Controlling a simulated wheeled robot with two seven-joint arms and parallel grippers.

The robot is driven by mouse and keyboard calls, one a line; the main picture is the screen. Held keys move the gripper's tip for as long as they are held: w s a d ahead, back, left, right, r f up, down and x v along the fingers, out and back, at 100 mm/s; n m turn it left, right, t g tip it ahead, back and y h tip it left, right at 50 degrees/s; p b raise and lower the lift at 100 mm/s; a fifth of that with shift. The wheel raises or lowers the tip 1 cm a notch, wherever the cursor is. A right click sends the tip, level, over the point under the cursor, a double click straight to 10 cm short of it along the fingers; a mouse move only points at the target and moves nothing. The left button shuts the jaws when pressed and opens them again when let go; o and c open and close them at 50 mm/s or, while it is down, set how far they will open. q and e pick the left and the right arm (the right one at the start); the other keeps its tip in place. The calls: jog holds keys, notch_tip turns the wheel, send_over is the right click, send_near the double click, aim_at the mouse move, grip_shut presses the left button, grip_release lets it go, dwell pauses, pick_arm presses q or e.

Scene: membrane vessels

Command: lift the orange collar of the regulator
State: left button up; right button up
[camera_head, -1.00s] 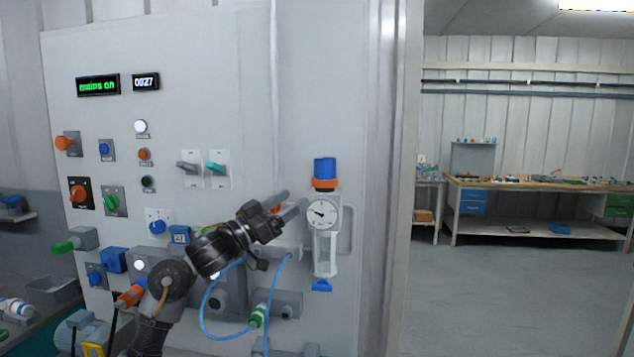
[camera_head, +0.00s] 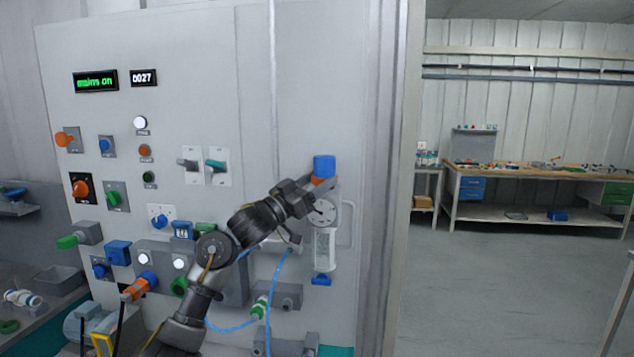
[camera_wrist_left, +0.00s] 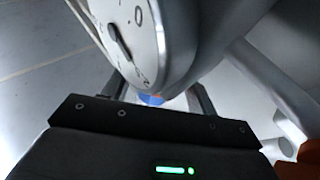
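The regulator hangs on the grey panel, with a blue knob (camera_head: 324,166) on top and an orange collar (camera_head: 319,181) just under it. Its round white gauge (camera_head: 324,211) is below the collar and fills the top of the left wrist view (camera_wrist_left: 140,35). My left gripper (camera_head: 327,180) is at collar height, in front of the regulator, and partly hides the collar and gauge. In the left wrist view its fingers (camera_wrist_left: 155,95) stand apart, with a small blue part beyond them. I cannot tell whether they touch the collar. My right gripper is not in view.
A pale handle (camera_head: 348,222) stands right of the gauge. Switches and knobs cover the panel to the left. A blue hose (camera_head: 272,285) loops below my left arm. The panel edge and open floor (camera_head: 500,290) are to the right, with a workbench (camera_head: 540,176) behind.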

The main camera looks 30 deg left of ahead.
pick_arm(q)
jog(key=c, duration=0.7)
jog(key=shift+r+p, duration=0.75)
jog(key=shift+r, duration=0.15)
jog(key=shift+c, duration=0.3)
jog(key=shift+a+f, duration=0.1)
jog(key=o, duration=0.9)
jog(key=shift+o, duration=1.1)
jog(key=shift+s+f+b, duration=0.15)
jog(key=shift+f+b, duration=0.05)
jog(key=shift+b, duration=0.15)
jog(key=b+v, duration=0.4)
jog(key=v, duration=0.6)
jog(key=shift+s+b, duration=0.2)
jog(key=shift+b, duration=0.15)
